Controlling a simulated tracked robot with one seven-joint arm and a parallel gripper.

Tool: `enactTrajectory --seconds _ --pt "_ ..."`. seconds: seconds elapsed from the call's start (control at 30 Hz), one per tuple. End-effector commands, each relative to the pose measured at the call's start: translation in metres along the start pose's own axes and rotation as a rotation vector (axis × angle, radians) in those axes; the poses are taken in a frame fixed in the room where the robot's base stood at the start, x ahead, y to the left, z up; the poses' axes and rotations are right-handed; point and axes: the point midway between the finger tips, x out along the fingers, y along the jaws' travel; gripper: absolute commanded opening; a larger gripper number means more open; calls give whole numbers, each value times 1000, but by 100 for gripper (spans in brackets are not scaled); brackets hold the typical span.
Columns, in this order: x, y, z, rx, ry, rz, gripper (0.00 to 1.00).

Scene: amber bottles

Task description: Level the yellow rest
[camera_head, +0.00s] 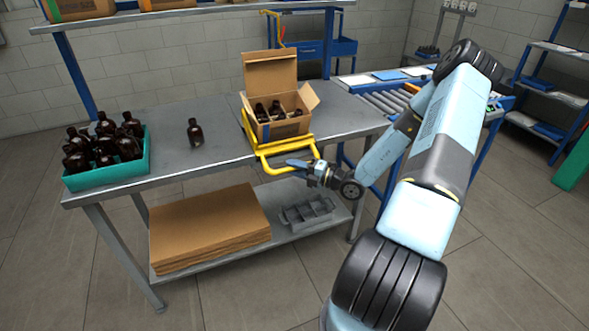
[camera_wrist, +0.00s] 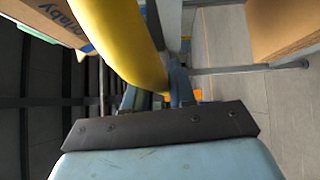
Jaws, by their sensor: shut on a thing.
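The yellow rest (camera_head: 264,149) is a tubular frame at the front edge of the grey table. Its looped handle juts out past that edge. An open cardboard box (camera_head: 283,131) with several amber bottles (camera_head: 268,110) stands on it. I cannot tell exactly how far the rest is tilted. My gripper (camera_head: 298,164) is at the handle's front bar and shut on it. In the wrist view the yellow bar (camera_wrist: 125,45) runs down to my gripper (camera_wrist: 160,98), close in front of the camera. The exact contact is partly hidden.
A teal crate (camera_head: 108,176) of amber bottles and one lone bottle (camera_head: 195,132) stand on the table (camera_head: 190,163). Flat cardboard (camera_head: 210,228) and a grey divided tray (camera_head: 307,213) lie on the lower shelf. A roller conveyor (camera_head: 385,98) is behind my arm.

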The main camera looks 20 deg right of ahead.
Motion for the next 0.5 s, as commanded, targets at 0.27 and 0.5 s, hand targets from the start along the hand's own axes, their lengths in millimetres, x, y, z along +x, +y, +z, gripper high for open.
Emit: enactTrajectory --seconds 0.27,0.5 --pt "-2 14 -1 93 1 -99 0" --pt "-1 25 -1 123 -1 -126 0"
